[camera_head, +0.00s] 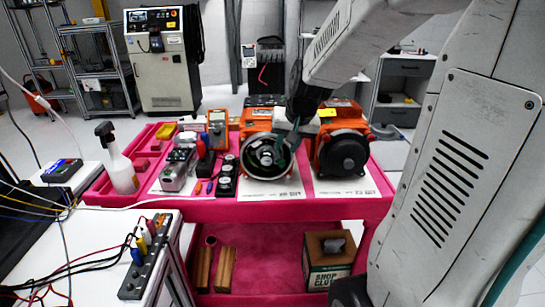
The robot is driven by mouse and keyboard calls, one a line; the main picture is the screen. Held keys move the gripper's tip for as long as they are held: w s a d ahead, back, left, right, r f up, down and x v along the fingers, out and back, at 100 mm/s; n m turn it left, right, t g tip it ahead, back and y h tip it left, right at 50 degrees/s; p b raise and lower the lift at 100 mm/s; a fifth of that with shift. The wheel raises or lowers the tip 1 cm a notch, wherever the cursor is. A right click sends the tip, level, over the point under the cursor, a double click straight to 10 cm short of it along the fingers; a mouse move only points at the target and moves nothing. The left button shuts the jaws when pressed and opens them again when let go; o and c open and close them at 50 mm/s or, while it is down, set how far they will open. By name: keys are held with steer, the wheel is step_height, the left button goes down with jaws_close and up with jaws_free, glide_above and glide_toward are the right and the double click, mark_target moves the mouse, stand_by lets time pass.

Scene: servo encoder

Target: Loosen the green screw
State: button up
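My arm reaches in from the right, and my gripper (286,146) is at the front of the left orange motor (255,127). This motor shows an open, round, dark face with a light ring. Dark teal parts show around my gripper, at the right side of that face. I cannot tell whether the fingers are open or shut, or whether they touch anything. I cannot make out the green screw; it is too small or hidden by my gripper. A second orange motor (342,149) with a closed black end cover stands just to the right.
Both motors stand on a pink cart (215,205). An orange meter (217,128), small devices and a spray bottle (120,162) are on its left part. A white bench with cables (95,226) is at the front left. A cardboard box (328,262) sits on the lower shelf.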

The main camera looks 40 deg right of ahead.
mark_target(282, 162)
steer(key=x, duration=0.3)
steer(key=d+x, duration=0.1)
steer(key=x, duration=0.4)
steer(key=shift+w+d+f, duration=0.2)
steer(key=shift+w+d, duration=0.15)
steer(key=shift+w, duration=0.1)
jaws_close()
